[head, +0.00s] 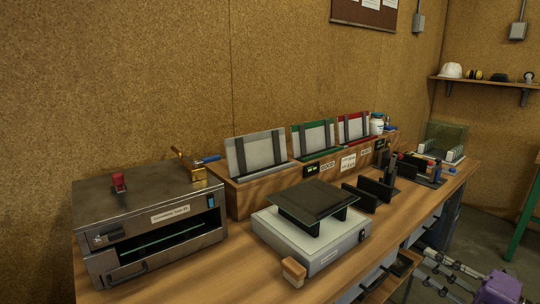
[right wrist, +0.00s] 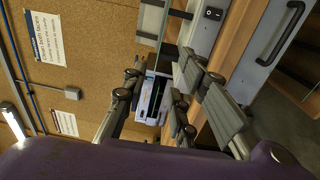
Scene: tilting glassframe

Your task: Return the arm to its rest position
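My right gripper (head: 428,268) is at the lower right of the head view, in front of the workbench's front edge. Its purple wrist is at the picture's edge. In the right wrist view the gripper (right wrist: 160,85) has its fingers spread apart, with nothing held between them. My left arm and gripper do not show in either view. On the wooden workbench (head: 240,270), a pale grey device (head: 320,262) carries a dark square plate (head: 312,202) on top. A metal oven-like machine (head: 150,225) with an open front slot stands at the left.
Three panels in grey (head: 257,152), green (head: 314,137) and red (head: 354,127) lean on a wooden stand. Dark upright holders (head: 375,190) and a glass-sided rack (head: 445,140) are further right. Drawer handles (head: 370,278) stick out near my right gripper. Floor (head: 488,232) shows clear at the right.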

